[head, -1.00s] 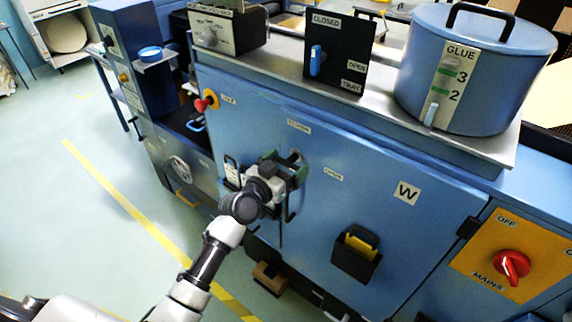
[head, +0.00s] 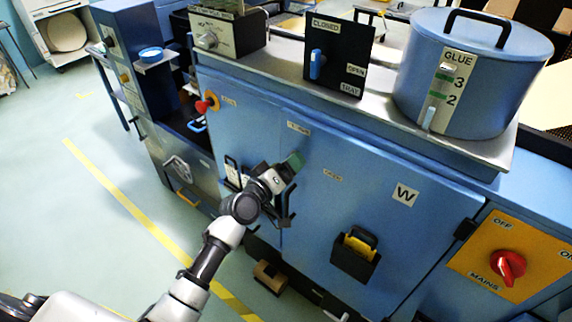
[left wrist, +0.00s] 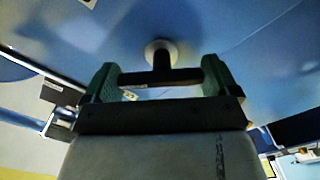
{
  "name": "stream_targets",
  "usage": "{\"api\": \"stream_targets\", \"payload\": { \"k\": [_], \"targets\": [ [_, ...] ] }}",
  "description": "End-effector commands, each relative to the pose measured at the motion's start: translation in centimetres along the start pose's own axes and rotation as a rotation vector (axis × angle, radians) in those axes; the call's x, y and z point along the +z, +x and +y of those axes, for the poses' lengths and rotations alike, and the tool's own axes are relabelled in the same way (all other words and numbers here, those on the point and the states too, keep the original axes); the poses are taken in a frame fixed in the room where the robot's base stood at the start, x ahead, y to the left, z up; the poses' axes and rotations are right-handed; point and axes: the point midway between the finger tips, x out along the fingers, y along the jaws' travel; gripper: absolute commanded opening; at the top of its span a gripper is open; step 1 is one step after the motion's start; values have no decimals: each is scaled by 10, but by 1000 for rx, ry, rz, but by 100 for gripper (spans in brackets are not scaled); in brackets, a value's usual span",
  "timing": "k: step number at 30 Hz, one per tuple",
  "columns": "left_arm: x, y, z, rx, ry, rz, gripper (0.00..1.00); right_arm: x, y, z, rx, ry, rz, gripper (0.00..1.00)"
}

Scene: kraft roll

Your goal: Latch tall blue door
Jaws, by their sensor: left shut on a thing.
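The tall blue door (head: 375,205) carries a white W label and stands flush, or nearly so, in the blue cabinet front. My left gripper (head: 288,168) is at the door's upper left part, and its wrist mostly hides the handle in the head view. In the left wrist view, a black T-shaped handle (left wrist: 162,77) stands out from a round pale boss on the door. The green finger pads of my left gripper (left wrist: 160,80) are shut on the two ends of its crossbar. My right gripper is in neither view.
Small labels (head: 298,128) sit above and right of the handle. A black pocket with a yellow item (head: 358,245) hangs low on the door. A red mains knob (head: 507,266) is at right, a red knob (head: 205,104) at upper left. Open floor (head: 60,220) lies left.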

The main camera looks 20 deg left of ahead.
Motion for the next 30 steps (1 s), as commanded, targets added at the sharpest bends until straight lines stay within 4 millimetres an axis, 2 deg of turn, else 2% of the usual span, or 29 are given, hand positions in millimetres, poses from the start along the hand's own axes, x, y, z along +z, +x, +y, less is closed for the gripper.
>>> {"api": "stream_targets", "payload": {
  "k": [15,24,30],
  "targets": [
    [-2,0,1,1,-472,2,66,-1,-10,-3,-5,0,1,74],
    [-3,0,0,0,-652,3,66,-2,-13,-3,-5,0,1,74],
    [-2,0,-1,0,-711,2,66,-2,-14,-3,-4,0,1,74]
  ]
}}
